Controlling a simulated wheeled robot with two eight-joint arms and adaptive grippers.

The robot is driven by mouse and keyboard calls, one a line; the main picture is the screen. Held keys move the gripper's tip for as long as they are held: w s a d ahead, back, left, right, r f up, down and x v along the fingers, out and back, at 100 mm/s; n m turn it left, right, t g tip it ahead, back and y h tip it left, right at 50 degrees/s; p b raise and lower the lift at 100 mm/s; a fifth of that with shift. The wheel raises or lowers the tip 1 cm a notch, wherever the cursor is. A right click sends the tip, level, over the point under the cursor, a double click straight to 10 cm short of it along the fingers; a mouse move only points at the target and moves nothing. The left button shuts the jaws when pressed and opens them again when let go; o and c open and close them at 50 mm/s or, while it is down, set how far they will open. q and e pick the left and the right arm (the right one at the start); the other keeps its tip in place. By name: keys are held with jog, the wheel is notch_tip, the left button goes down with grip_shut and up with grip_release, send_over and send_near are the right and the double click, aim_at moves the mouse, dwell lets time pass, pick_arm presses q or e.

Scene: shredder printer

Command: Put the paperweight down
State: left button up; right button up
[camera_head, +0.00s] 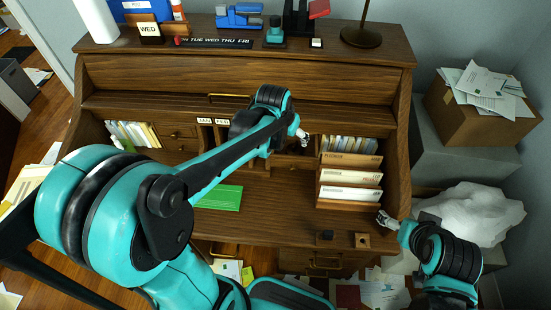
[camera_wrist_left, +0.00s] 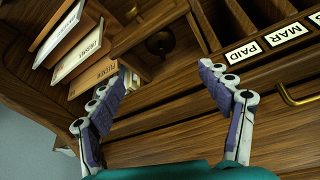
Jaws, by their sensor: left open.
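My left gripper (camera_head: 303,138) reaches over the desk toward the cubbies at the back. In the left wrist view its two fingers (camera_wrist_left: 165,95) are spread apart with nothing between them. Beyond the fingertips, a dark rounded object (camera_wrist_left: 160,42) sits in front of a cubby; it may be the paperweight, but I cannot tell for sure. It is apart from both fingers. My right gripper (camera_head: 388,220) is at the desk's right front edge, small and partly hidden by its own arm; its opening is unclear.
A wooden letter sorter (camera_head: 350,190) with labelled envelopes stands on the desk's right side. A green booklet (camera_head: 220,197) lies on the desktop, partly behind my left arm. Cubbies line the back.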

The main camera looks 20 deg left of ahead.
pick_arm(q)
jog(key=s+r+t, duration=0.1)
jog(key=s+r, duration=0.1)
jog(key=s, duration=0.7)
jog(key=s+r+n+t, duration=0.1)
jog(key=s+r, duration=0.1)
jog(key=s, duration=0.7)
jog(key=shift+s, duration=0.3)
jog(key=shift+d, duration=0.1)
notch_tip(320, 180, down, 2)
jog(key=shift+f+b, duration=0.2)
jog(key=shift+b, duration=1.05)
